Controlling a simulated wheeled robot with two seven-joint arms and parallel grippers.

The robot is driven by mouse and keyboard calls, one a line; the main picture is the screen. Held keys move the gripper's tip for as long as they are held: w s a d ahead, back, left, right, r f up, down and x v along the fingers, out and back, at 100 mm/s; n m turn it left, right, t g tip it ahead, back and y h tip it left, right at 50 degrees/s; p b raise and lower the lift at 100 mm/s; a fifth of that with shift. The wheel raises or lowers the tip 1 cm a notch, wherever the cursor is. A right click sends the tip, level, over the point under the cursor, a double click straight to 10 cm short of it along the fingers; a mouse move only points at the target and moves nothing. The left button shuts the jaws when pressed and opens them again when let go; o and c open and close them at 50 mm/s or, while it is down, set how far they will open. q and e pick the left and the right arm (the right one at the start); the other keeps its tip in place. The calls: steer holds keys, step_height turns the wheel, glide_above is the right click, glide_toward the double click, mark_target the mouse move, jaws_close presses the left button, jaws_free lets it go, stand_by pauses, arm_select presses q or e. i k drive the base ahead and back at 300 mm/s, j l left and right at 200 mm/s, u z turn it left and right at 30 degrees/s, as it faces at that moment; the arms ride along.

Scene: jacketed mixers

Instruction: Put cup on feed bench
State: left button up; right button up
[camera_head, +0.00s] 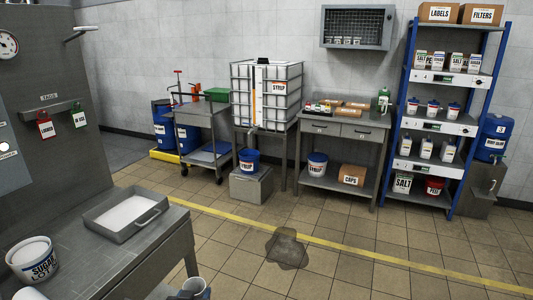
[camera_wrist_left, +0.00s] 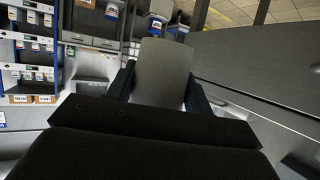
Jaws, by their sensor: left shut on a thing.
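A plain grey cup (camera_wrist_left: 163,72) is held between the two dark fingers of my left gripper (camera_wrist_left: 161,88) in the wrist view. In the head view the cup (camera_head: 193,285) shows at the bottom edge, just right of the grey bench's front edge. Only a little of my left gripper (camera_head: 204,292) shows there, cut off by the frame. The grey metal bench (camera_head: 150,256), which I take as the feed bench, fills the lower left. The cup is apart from its top. My right gripper is in neither view.
On the bench stand a shallow tray (camera_head: 116,231) with white contents and a sugar bucket (camera_head: 33,262) at the front left. Bare bench top lies between and right of them. A dark floor patch (camera_head: 287,249) lies beyond. Shelving (camera_head: 452,60) and a workbench (camera_head: 345,130) line the wall.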

mark_target(104, 262)
steer(key=i+l, duration=0.8)
steer(key=l, duration=0.2)
steer(key=i+l+u, duration=0.1)
steer(key=u, duration=0.3)
steer(key=i+l+u, duration=0.1)
steer(key=l+u, duration=0.15)
steer(key=u, duration=0.2)
steer(key=l+u, duration=0.2)
steer(key=u, duration=0.65)
steer(key=i+l, duration=0.05)
